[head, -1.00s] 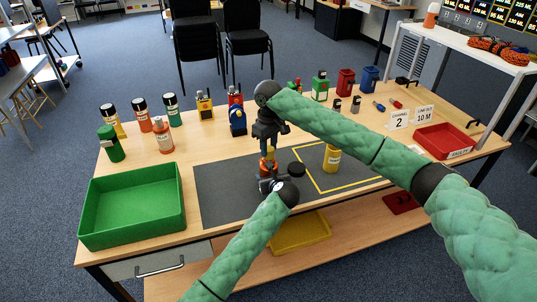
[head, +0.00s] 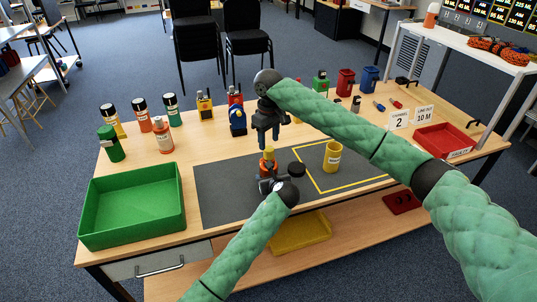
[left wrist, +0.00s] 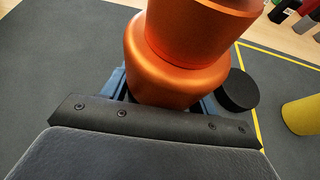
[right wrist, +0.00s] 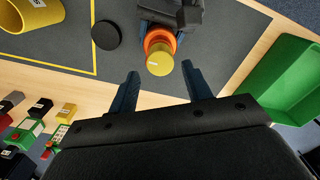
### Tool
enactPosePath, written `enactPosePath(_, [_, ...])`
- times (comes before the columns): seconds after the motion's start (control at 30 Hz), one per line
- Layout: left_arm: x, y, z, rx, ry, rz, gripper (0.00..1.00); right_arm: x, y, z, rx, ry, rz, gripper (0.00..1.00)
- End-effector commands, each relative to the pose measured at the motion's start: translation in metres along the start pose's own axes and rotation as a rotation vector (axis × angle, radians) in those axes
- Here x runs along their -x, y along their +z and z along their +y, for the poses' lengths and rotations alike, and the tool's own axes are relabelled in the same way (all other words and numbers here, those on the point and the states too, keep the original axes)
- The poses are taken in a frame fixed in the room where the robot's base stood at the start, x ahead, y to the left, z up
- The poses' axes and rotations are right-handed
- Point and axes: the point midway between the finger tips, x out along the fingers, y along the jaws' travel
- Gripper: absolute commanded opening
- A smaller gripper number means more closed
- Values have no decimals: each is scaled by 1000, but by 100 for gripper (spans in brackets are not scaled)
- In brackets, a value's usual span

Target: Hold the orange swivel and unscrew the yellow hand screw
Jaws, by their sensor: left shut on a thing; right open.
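The orange swivel (head: 267,167) stands upright on the dark mat, and it fills the upper middle of the left wrist view (left wrist: 180,70). My left gripper (head: 271,185) is shut on its lower body. The yellow hand screw (head: 269,153) sits on top of the swivel; the right wrist view shows its round top (right wrist: 160,60). My right gripper (head: 266,139) is above the screw, open and empty. In the right wrist view its two fingers (right wrist: 160,88) are apart, with the screw beyond their tips and clear of them.
A black round cap (head: 297,169) lies right of the swivel. A yellow cup (head: 332,155) stands inside the yellow-outlined square. A green tray (head: 131,239) is at the left, a red tray (head: 444,154) at the right. Bottles and small devices line the back. The mat's front is clear.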

Motion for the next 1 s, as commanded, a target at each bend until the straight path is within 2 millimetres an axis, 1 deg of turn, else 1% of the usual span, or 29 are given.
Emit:
enactPosePath(0.1, [0,0,0,0,0,0,32,6,0,0,0,0,-1,49])
enactPosePath(0.4, [0,0,0,0,0,0,32,7,0,0,0,1,-1,49])
enactPosePath(0.5, [0,0,0,0,0,0,32,14,-1,1,0,5,5,49])
enactPosePath(0.57, [0,0,0,0,0,0,32,13,-1,1,-35,3,4,49])
enactPosePath(0.67, [0,0,0,0,0,0,32,14,-1,1,-128,3,4,49])
enactPosePath(1.0, [0,0,0,0,0,0,32,16,0,0,-598,0,1,49])
